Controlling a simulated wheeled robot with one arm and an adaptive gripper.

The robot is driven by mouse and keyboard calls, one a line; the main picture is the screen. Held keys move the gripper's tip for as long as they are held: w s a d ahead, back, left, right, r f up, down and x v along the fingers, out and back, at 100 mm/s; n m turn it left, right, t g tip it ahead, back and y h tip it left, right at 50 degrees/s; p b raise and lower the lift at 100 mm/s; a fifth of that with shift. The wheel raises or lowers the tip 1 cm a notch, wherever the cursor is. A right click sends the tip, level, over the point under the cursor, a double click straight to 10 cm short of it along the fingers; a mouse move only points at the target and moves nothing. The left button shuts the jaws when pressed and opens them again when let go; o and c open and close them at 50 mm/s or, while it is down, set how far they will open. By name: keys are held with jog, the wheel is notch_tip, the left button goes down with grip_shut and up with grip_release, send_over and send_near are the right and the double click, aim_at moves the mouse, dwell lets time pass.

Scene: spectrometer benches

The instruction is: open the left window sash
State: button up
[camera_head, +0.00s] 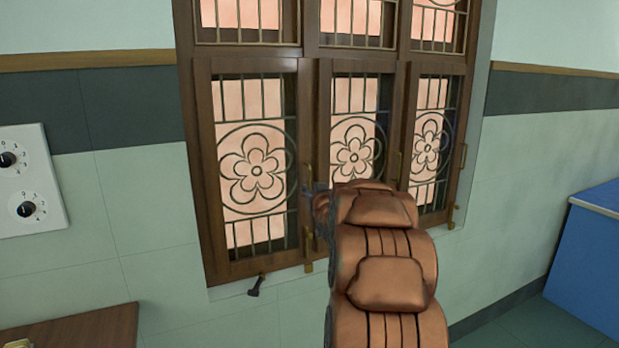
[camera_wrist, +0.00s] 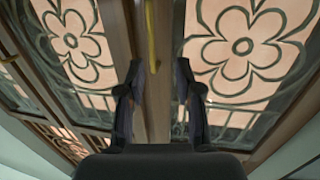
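The left window sash (camera_head: 256,170) is the left one of three lower sashes in the brown wooden window, with a flower grille over pinkish panes. It looks closed in its frame. My gripper (camera_head: 312,190) is at the right edge of this sash, by its upright brass handle (camera_head: 308,178). In the wrist view my gripper (camera_wrist: 158,80) is open, with two dark fingers apart. A brass handle (camera_wrist: 151,35) shows just beyond the gap between them, and no grip on it is visible. My copper-coloured arm hides the lower part of the middle sash.
The middle sash (camera_head: 352,140) and right sash (camera_head: 430,145) look closed. A dark stay (camera_head: 256,285) sticks out below the left sash. A white dial panel (camera_head: 30,180) is on the left wall, above a wooden table (camera_head: 75,330). A blue bench (camera_head: 590,260) stands right.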

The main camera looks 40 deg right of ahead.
aim_at(310, 178)
jog(key=shift+s+d+r+p+x, duration=0.15)
jog(key=shift+p+x, duration=0.3)
jog(key=shift+x, duration=0.95)
jog(key=shift+s+d+r+p+x, duration=0.15)
jog(key=shift+p+x, duration=0.35)
jog(key=shift+x, duration=0.85)
jog(key=shift+d+r+p+x, duration=0.2)
jog(key=shift+p+x, duration=0.25)
jog(key=shift+x, duration=0.95)
grip_shut()
